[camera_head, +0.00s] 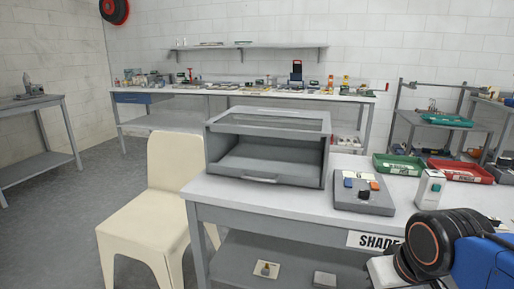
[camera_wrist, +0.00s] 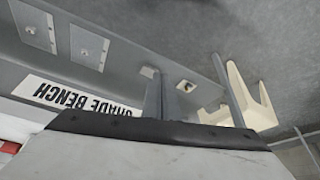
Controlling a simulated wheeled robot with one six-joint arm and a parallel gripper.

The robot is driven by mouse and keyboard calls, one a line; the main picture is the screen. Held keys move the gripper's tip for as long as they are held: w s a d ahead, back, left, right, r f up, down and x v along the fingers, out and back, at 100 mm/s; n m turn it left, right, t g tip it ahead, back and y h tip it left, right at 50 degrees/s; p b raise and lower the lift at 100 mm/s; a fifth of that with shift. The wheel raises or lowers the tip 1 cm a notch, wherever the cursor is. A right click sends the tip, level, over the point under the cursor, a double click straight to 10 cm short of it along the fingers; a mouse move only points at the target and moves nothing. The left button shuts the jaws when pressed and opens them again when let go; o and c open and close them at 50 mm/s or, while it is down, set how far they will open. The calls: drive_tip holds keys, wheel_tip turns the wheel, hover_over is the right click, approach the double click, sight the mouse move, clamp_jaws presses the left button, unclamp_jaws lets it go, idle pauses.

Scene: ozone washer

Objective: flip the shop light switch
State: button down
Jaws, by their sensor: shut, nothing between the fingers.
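No part in view is labelled as the shop light switch, and I cannot tell which one it is. A pale square plate with a dark raised middle (camera_head: 265,269) is low under the bench top; it also shows in the wrist view (camera_wrist: 186,86). Two grey plates, each with a small bright stud, are at upper left of the wrist view, one nearer the middle (camera_wrist: 90,46) and one nearer the corner (camera_wrist: 28,27). My gripper (camera_wrist: 160,82) is shut and empty, its grey fingers apart from these plates as far as I see. Its tips are hidden in the head view.
The bench (camera_head: 232,196), labelled SHADE BENCH, carries an open grey box (camera_head: 265,170), a control panel with coloured buttons (camera_head: 363,205) and a white-green box (camera_head: 430,190). A cream chair (camera_head: 160,215) stands at its left. The floor (camera_head: 85,200) further left is clear.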

drive_tip(key=w+d+r+n+g, duration=0.1)
drive_tip(key=w+d+r+n, duration=0.25)
drive_tip(key=w+r, duration=0.5)
drive_tip(key=w+d+r+n+g, duration=0.15)
drive_tip(key=w+r+n, duration=0.25)
drive_tip(key=w+r, duration=0.45)
drive_tip(key=w+d+r+n+g, duration=0.1)
drive_tip(key=w+d+r+n, duration=0.2)
drive_tip(key=w, duration=0.4)
drive_tip(key=w+d+r+n+g, duration=0.1)
drive_tip(key=w+d+r+n, duration=0.2)
drive_tip(key=w+d+r, duration=0.2)
drive_tip(key=shift+w+d+r, duration=0.2)
drive_tip(key=shift+w+d, duration=0.6)
drive_tip(key=shift+w, duration=0.3)
drive_tip(key=shift+n, duration=0.25)
drive_tip(key=shift+s+a+r, duration=0.15)
drive_tip(key=shift+s, duration=0.2)
drive_tip(key=shift+s+a+r, duration=0.1)
drive_tip(key=shift+s, duration=0.25)
